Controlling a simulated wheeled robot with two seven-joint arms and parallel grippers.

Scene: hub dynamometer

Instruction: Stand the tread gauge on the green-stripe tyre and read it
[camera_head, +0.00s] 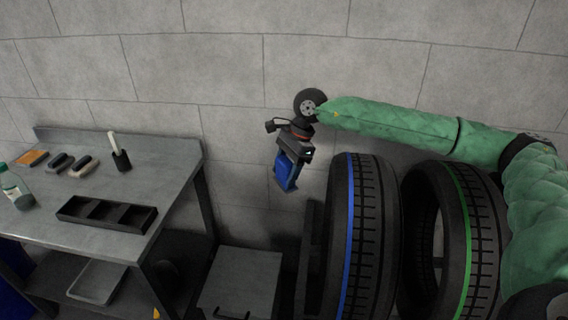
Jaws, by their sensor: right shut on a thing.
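The green-stripe tyre (472,240) stands upright at the right, its tread facing up and a green line around it. My right arm, in a green sleeve, reaches leftward above and behind it. The object hangs clear of the tyres. My left gripper is not in view.
The blue-stripe tyre (367,240) stands between my right gripper and the green-stripe tyre. A grey cabinet (240,280) stands below.

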